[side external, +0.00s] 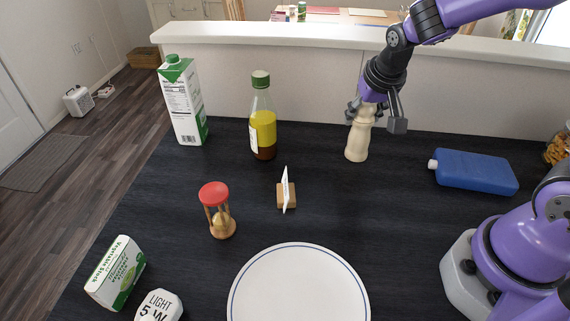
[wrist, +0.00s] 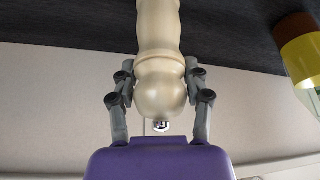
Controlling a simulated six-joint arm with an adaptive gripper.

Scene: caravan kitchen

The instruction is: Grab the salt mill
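The salt mill (side external: 358,143) is a pale wooden turned mill standing upright on the dark table, toward the back. My gripper (side external: 376,112) is at its top, coming down from above. In the wrist view the mill (wrist: 159,45) lies between the two fingers of my gripper (wrist: 160,88), with its round head and small metal knob toward the palm. The fingers stand on either side of the head and neck. The fingertips are close to the neck; I cannot tell whether they press on it.
A bottle (side external: 262,122) and a carton (side external: 182,102) stand left of the mill. A blue flask (side external: 474,172) lies to the right. A card holder (side external: 286,194), an hourglass (side external: 217,212) and a plate (side external: 298,290) are nearer the front. A low wall (side external: 300,75) runs behind the table.

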